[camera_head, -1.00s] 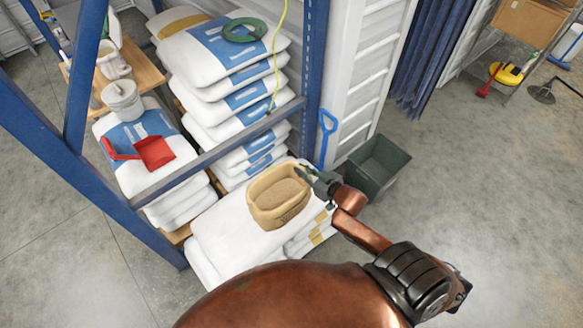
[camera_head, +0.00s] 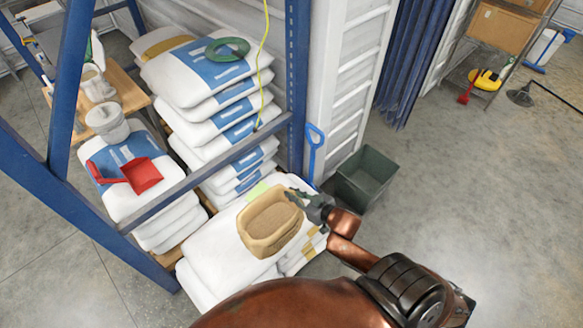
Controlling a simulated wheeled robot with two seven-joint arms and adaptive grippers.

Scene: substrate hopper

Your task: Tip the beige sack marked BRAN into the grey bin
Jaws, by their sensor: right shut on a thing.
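The open beige sack (camera_head: 262,242), filled with brown bran, stands upright on a low stack of white sacks (camera_head: 212,258). Any marking on its front is too small to read. My right gripper (camera_head: 296,199) reaches in from the right and is shut on the sack's right rim. The fingertips are small in this view. The grey bin (camera_head: 364,178) stands on the floor just behind and to the right of my right gripper, open and empty as far as I see. My left gripper is not in view.
A blue rack post (camera_head: 298,80) and crossbar (camera_head: 205,160) stand left of the bin. A blue-handled tool (camera_head: 315,150) leans by the wall beside the bin. A red scoop (camera_head: 140,175) lies on sacks at left. The concrete floor right of the bin is clear.

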